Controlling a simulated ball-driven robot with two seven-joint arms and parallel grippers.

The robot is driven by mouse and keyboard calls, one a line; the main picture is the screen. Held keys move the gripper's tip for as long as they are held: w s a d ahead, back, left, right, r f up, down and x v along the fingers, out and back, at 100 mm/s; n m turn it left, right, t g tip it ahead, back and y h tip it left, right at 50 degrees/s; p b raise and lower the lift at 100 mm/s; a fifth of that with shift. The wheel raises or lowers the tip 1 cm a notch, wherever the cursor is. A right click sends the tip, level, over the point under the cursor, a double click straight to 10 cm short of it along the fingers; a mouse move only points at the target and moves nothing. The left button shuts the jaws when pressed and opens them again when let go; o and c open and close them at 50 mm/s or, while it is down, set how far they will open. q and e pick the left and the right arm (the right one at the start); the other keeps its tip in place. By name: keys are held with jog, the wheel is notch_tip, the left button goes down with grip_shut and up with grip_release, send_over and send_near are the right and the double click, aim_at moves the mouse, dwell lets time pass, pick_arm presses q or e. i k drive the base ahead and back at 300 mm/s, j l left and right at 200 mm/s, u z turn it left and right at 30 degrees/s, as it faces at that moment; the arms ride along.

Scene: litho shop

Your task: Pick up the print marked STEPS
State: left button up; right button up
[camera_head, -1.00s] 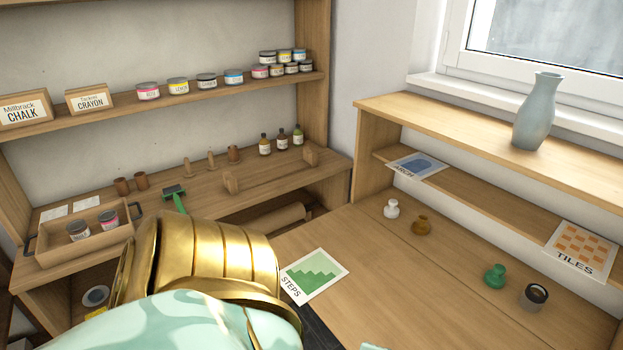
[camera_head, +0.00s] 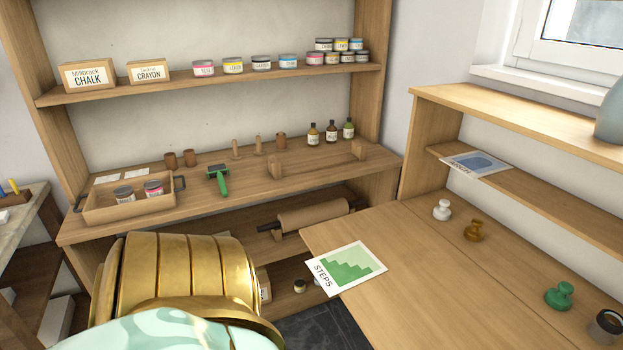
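The print marked STEPS (camera_head: 346,268) is a white sheet with a green stepped shape. It lies flat at the left corner of the wooden table (camera_head: 420,300), with its lettered edge by the table's left edge. A gold and mint-green part of my own arm fills the lower left of the view, left of the print and apart from it in the picture. No gripper fingers show, so neither gripper can be seen.
Small white (camera_head: 442,210), brown (camera_head: 474,230) and green (camera_head: 559,294) knobbed pieces and a dark-rimmed cup (camera_head: 606,327) stand on the table's right. A blue print (camera_head: 475,165) lies on the right shelf. A shelf unit with a wooden tray (camera_head: 130,202) and a roller (camera_head: 313,215) stands behind.

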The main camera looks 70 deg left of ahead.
aim_at(340, 270)
jog(key=u, duration=0.4)
jog(key=i+u, duration=0.15)
jog(key=u, duration=0.25)
jog(key=i+u, duration=0.1)
jog(key=u, duration=0.7)
jog(key=i+l+u, duration=0.1)
jog(key=u, duration=0.3)
